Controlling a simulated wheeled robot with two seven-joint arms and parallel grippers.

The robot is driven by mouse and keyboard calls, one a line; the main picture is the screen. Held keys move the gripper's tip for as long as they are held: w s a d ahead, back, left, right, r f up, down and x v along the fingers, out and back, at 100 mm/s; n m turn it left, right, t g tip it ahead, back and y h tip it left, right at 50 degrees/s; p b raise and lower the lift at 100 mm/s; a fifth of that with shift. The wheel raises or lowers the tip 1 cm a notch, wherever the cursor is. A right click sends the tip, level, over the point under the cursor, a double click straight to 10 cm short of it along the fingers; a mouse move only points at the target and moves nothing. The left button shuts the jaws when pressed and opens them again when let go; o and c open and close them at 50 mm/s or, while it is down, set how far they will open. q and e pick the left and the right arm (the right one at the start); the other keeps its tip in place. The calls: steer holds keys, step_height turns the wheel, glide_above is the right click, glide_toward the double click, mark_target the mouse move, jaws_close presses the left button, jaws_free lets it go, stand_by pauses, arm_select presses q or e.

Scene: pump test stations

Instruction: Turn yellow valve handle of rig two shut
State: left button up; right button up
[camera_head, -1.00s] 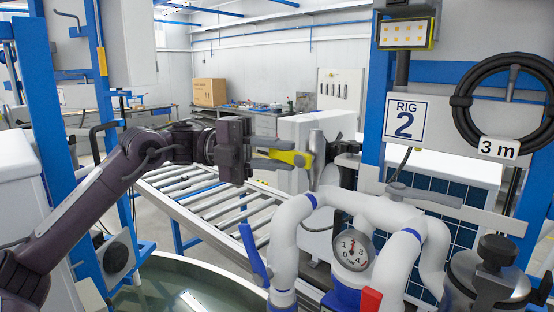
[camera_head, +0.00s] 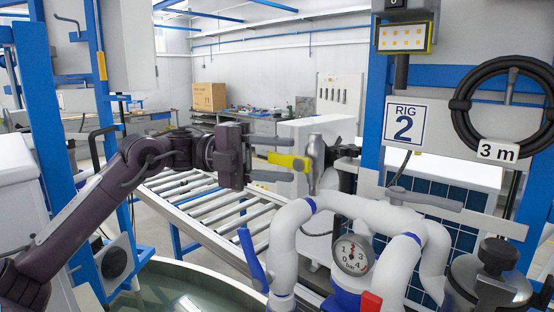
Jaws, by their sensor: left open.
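The yellow valve handle (camera_head: 290,161) is a short flat lever. It points left, roughly level, from a grey metal upright part (camera_head: 315,165) beside the rig marked RIG 2 (camera_head: 406,123). My left gripper (camera_head: 270,159) comes in from the left and is open. One finger shows above the handle's free end and one below it, with visible gaps on both sides. I cannot tell exactly how deep the handle sits between the fingers. My right gripper is not in view.
White pipes (camera_head: 370,208) with a pressure gauge (camera_head: 353,254), a blue lever (camera_head: 251,258) and a red lever (camera_head: 371,301) stand in front, right of centre. A roller conveyor (camera_head: 205,207) runs behind my left arm. A water tank (camera_head: 185,292) is below. A black hose coil (camera_head: 462,105) hangs right.

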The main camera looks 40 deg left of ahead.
arm_select(q)
steer(key=shift+a+f+b, duration=0.15)
steer(key=shift+a+b, duration=0.2)
steer(key=shift+a, duration=0.05)
steer(key=b+v, duration=0.4)
steer(key=v, duration=0.3)
steer(key=shift+s+d, duration=0.1)
